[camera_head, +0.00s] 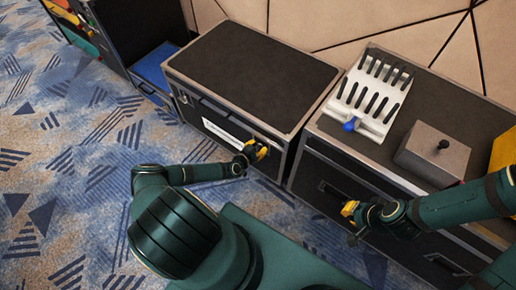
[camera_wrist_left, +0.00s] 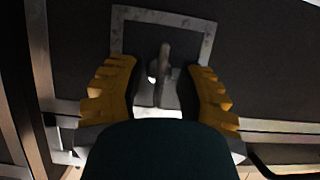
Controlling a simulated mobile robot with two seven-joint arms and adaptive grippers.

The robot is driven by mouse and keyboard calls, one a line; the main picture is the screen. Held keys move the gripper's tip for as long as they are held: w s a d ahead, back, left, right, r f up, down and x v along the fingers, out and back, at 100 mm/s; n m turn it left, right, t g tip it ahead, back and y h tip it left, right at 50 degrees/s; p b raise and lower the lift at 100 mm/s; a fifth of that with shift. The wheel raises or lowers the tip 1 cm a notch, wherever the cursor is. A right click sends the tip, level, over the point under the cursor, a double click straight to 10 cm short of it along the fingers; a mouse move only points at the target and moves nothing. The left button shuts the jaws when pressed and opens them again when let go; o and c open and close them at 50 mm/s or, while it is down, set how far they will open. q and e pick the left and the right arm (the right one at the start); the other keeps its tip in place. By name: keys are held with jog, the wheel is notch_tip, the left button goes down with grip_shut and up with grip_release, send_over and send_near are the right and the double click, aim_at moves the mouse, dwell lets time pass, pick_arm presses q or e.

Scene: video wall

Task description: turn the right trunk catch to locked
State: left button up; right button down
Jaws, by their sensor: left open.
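The black trunk (camera_head: 252,70) with metal edges stands at the middle back in the head view. My left gripper (camera_head: 257,150) is at the right end of its front face and hides the right catch there. In the left wrist view, the right catch (camera_wrist_left: 165,62) shows as a grey upright lever on a metal-framed plate (camera_wrist_left: 205,45). My left gripper also shows there (camera_wrist_left: 160,78), open, with a yellow-padded finger on each side of the lever. Gaps show beside the lever. My right gripper (camera_head: 350,213) is in front of the right-hand case; its opening is unclear.
A second black case (camera_head: 330,150) stands right of the trunk, a narrow gap between them. On it are a white rack (camera_head: 366,100) with dark sticks and a blue knob, and a grey box (camera_head: 433,155). Patterned carpet (camera_head: 70,190) lies open at left.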

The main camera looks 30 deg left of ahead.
pick_arm(q)
grip_shut()
